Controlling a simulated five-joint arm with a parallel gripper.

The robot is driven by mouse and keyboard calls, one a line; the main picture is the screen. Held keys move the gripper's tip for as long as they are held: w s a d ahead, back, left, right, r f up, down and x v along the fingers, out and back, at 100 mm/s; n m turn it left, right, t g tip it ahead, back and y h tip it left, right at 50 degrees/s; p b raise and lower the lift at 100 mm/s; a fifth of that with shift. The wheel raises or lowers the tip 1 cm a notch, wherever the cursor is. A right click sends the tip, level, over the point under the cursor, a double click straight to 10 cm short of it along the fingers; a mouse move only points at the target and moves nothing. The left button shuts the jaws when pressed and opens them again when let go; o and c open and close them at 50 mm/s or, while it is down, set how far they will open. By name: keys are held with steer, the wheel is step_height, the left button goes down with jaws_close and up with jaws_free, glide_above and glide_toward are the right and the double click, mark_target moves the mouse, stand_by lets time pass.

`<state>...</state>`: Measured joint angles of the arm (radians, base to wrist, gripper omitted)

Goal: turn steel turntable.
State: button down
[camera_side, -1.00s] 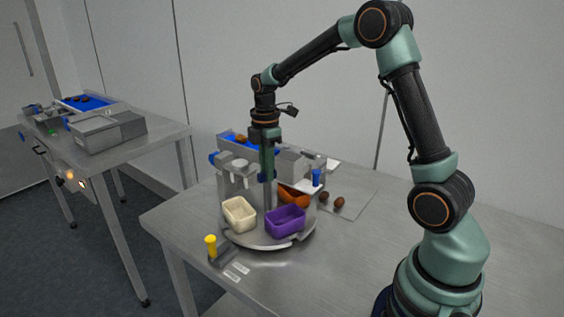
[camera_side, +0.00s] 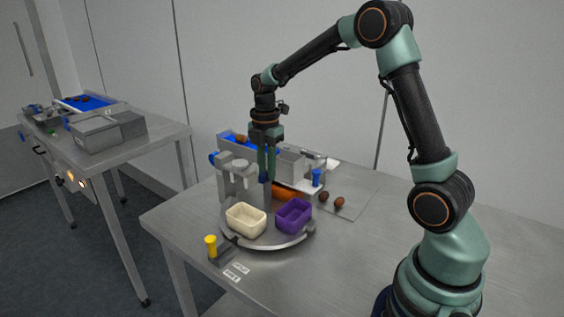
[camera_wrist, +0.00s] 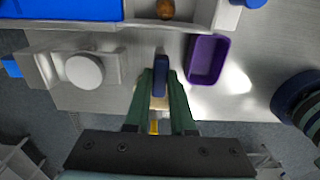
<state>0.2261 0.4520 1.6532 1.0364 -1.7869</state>
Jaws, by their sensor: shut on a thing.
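The round steel turntable (camera_side: 264,246) stands on the table. In the side view it bears a cream tray (camera_side: 246,219) at front left, a purple tray (camera_side: 294,216) at front right and an orange tray (camera_side: 287,191) behind, partly hidden. My gripper (camera_side: 267,180) points down over the turntable's middle. It is shut on a blue handle (camera_wrist: 160,75), which shows between the green fingertips (camera_wrist: 160,88) in the wrist view. The purple tray (camera_wrist: 207,58) is right of the fingers there. The fingers hide most of the cream tray.
A grey fixture (camera_side: 237,178) stands close left of the turntable, and a conveyor with a blue belt (camera_side: 235,142) lies behind. A yellow-topped peg (camera_side: 211,244) stands at front left. Two brown dates (camera_side: 331,199) lie on the right.

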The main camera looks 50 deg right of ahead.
steer(key=shift+r, duration=0.1)
stand_by(0.4)
steer(key=c, duration=0.8)
jaws_free()
steer(key=shift+o, duration=0.2)
step_height(320, 180, up, 12)
steer(key=s+a+m+t, duration=0.2)
steer(key=s+a+m, duration=0.3)
steer(key=s+m, duration=0.2)
steer(key=s+a+f+m+t, duration=0.1)
steer(key=s+a+m+t, duration=0.2)
steer(key=s+a+m, duration=0.2)
steer(key=s+m, duration=0.3)
steer(key=m, duration=0.2)
steer(key=shift+m+t, duration=0.3)
steer(key=shift+m, duration=0.1)
